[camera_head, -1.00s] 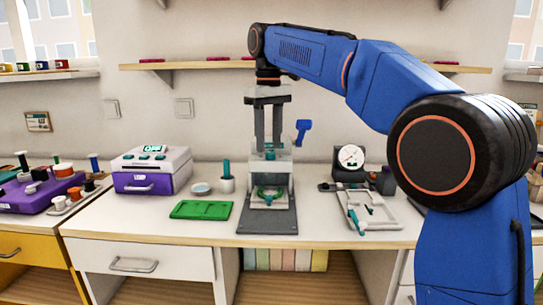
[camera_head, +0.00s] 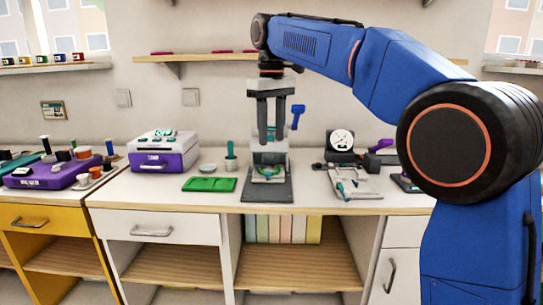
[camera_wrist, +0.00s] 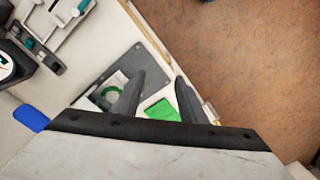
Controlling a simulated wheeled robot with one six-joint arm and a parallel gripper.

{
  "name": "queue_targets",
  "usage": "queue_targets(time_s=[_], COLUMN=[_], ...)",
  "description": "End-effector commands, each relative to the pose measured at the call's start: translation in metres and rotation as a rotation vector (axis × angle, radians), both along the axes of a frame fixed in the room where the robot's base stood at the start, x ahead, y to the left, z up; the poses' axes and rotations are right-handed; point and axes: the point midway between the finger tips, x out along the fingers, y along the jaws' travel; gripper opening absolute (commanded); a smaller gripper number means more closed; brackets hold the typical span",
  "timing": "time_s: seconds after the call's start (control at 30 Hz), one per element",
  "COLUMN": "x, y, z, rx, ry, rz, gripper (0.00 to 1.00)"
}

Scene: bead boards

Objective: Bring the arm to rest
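My blue arm (camera_head: 395,75) reaches over the counter with its end hanging down. My gripper (camera_head: 271,138) points downward, its two grey fingers apart, above the press-like device. In the wrist view my gripper (camera_wrist: 157,80) also shows two spread dark fingers with nothing held between them. The device's dark base plate (camera_head: 267,193) is on the counter below, with a green ring (camera_head: 268,172) in it. The ring also shows in the wrist view (camera_wrist: 112,93), left of the fingers. My gripper partly hides the device's upper part.
A green tray (camera_head: 209,185) lies left of the device. A purple and white box (camera_head: 163,152) stands further left. A white tray with tools (camera_head: 354,184) and a dial gauge (camera_head: 341,141) stand to the right. A wall shelf (camera_head: 215,57) runs behind my arm.

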Motion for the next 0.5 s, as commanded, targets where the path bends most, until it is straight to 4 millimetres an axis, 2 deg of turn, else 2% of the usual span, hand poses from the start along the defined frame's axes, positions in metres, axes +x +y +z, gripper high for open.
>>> queue_targets(time_s=[0.27,0.5], x=[-0.013,-0.035], y=[-0.026,-0.061], z=[-0.001,-0.007], rx=[0.011,0.027], ry=[-0.022,-0.052], rz=[-0.042,-0.101], gripper=[0.38,0.38])
